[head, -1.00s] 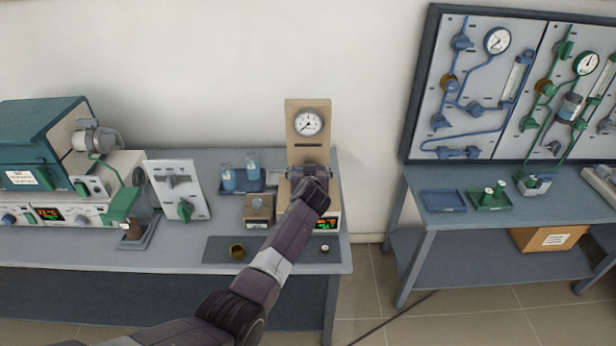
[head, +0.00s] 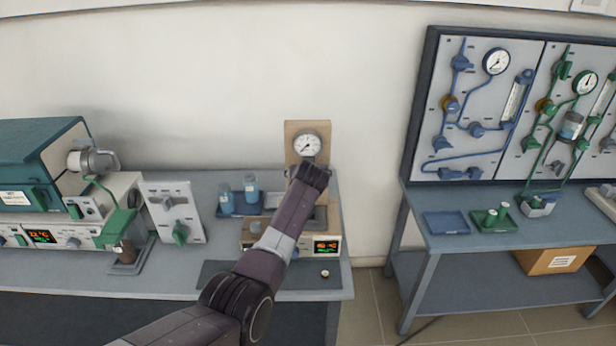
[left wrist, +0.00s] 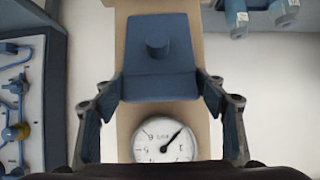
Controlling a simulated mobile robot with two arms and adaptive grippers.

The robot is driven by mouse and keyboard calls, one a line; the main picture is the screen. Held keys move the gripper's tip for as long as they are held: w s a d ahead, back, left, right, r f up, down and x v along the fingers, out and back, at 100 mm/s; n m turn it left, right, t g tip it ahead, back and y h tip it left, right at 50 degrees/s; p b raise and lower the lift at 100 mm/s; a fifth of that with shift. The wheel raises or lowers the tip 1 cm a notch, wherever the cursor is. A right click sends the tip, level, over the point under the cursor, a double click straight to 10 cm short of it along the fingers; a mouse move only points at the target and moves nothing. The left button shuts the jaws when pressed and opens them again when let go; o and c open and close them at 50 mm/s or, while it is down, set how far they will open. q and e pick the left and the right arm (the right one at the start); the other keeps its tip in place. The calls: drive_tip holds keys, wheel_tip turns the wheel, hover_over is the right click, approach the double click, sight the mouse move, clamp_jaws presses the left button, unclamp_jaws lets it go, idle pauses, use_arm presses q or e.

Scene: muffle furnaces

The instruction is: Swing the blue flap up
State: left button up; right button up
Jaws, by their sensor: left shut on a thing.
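The blue flap (left wrist: 185,65), a square plate with a round knob in its middle, fills the upper middle of the left wrist view. My left gripper (left wrist: 163,88) has one finger at each side edge of the flap and is shut on it. In the head view my left gripper (head: 312,176) is in front of the tan upright panel (head: 294,132), just below its round gauge (head: 307,145). The gripper and arm hide the flap there. The gauge also shows in the left wrist view (left wrist: 163,141), upside down. My right gripper is not in view.
Left of my arm on the bench are blue bottles in a tray (head: 240,208), a white panel with a green knob (head: 175,212) and a teal furnace (head: 40,165). A lit display (head: 327,247) is right of my forearm. A valve board (head: 490,110) stands at right.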

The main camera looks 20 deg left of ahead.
use_arm(q)
drive_tip(key=shift+w+a+r, duration=0.1)
drive_tip(key=shift+w+r, duration=0.15)
drive_tip(key=shift+r, duration=0.4)
drive_tip(key=o, duration=1.7)
drive_tip(key=shift+s+f, duration=0.1)
drive_tip(key=shift+f, duration=0.2)
drive_tip(key=shift+f, duration=0.1)
drive_tip(key=shift+s, duration=0.1)
drive_tip(key=shift+v, duration=0.8)
drive_tip(key=v, duration=1)
drive_tip(key=shift+s, duration=0.15)
